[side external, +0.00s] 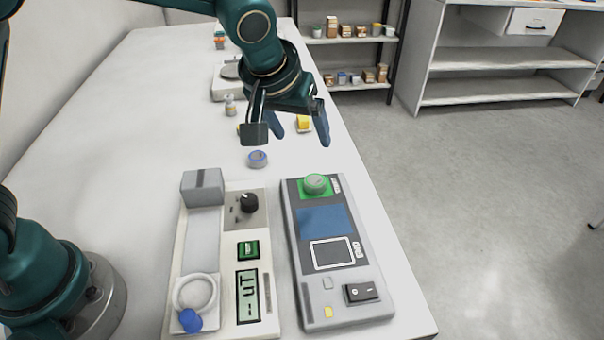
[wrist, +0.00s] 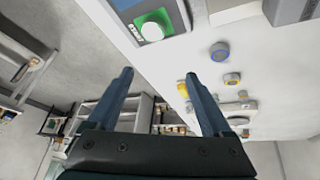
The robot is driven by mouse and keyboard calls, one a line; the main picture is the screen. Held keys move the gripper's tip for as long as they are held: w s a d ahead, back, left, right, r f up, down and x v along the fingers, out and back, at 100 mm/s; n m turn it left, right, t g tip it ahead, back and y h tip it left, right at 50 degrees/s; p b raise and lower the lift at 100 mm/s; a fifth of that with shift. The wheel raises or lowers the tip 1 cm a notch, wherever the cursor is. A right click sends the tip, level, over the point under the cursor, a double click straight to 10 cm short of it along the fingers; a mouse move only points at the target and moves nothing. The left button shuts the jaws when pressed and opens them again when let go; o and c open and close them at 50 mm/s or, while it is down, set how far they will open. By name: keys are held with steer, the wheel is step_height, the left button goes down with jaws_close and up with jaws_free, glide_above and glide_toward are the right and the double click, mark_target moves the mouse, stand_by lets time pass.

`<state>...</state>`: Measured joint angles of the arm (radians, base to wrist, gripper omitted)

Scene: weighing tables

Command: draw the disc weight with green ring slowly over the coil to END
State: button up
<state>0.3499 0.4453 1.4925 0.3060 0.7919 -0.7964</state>
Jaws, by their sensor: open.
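The disc weight with green ring (side external: 316,183) sits on the green START square at the far end of the grey coil device (side external: 340,285). It also shows in the wrist view (wrist: 152,31), near the top. The blue coil patch (side external: 324,219) lies on the device's face, nearer the camera than the disc. The white-outlined END square (side external: 331,253) lies beyond the patch and is empty. My gripper (side external: 299,138) is open and empty, above the table and behind the disc in the side view. Its two blue fingers (wrist: 157,76) are spread wide and apart from the disc.
A white meter unit (side external: 222,262) with a grey block, knob and display stands left of the device. A blue-ringed disc (side external: 257,159) lies loose behind it. A yellow block (side external: 304,123), a small grey disc (side external: 230,106) and a scale (side external: 226,82) stand farther back.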

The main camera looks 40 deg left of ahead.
steer(key=g, duration=0.1)
glide_above(314, 182)
steer(key=s, duration=0.2)
steer(key=shift+m, duration=0.4)
step_height(314, 182, down, 4)
steer(key=shift+f, duration=0.15)
steer(key=shift+s+d+f, duration=0.2)
steer(key=shift+d+f, duration=0.05)
steer(key=shift+f, duration=0.1)
steer(key=shift+x, duration=2.55)
jaws_close()
steer(key=shift+s+d, duration=4.85)
steer(key=shift+s, duration=0.15)
